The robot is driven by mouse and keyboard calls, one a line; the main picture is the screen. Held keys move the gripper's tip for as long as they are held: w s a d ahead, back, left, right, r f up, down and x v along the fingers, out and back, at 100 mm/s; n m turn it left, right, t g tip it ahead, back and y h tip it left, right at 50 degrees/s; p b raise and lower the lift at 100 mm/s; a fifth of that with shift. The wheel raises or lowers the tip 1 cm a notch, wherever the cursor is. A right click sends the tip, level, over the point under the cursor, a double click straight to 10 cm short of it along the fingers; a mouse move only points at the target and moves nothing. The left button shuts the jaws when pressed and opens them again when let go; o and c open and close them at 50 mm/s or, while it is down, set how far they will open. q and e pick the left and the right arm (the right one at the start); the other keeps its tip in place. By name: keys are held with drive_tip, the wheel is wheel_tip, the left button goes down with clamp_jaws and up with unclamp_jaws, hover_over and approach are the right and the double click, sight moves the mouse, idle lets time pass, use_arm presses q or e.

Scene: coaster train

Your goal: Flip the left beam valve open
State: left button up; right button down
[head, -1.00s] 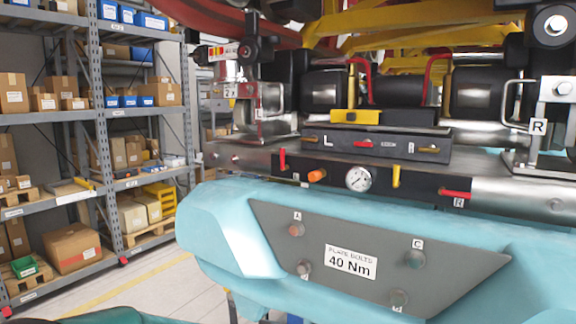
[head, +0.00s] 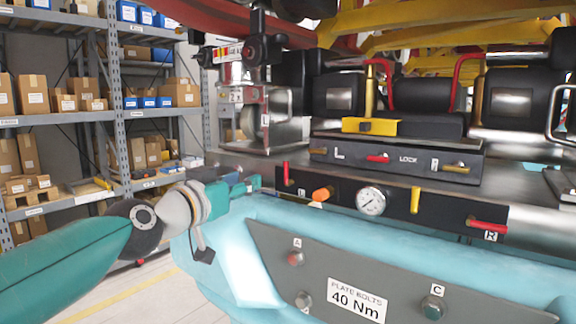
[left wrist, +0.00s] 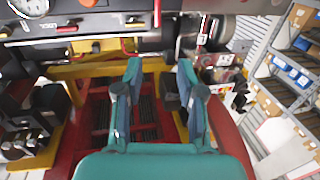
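The left beam valve is a small red lever (head: 286,174) standing upright at the left end of the dark beam panel (head: 340,204). It also shows as a red lever at the top of the left wrist view (left wrist: 156,13). My left gripper (head: 250,182) comes in from the left just left of the lever, and appears apart from it. In the left wrist view its two fingers (left wrist: 160,72) stand apart with nothing between them. A second red lever (head: 487,225), labelled R, lies nearly horizontal at the panel's right end. My right gripper is not in view.
An orange knob (head: 322,194), a gauge (head: 371,201) and a yellow lever (head: 415,200) sit right of the valve. A box marked L, LOCK, R (head: 395,158) is above. Shelves (head: 115,130) stand at left.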

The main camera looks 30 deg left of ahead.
sight(285, 164)
use_arm(q)
drive_tip(key=w, duration=0.5)
drive_tip(key=w+a+p, duration=0.1)
drive_tip(key=w, duration=0.4)
drive_tip(key=w+p, duration=0.1)
drive_tip(key=w, duration=0.5)
drive_tip(key=shift+a, duration=0.3)
clamp_jaws()
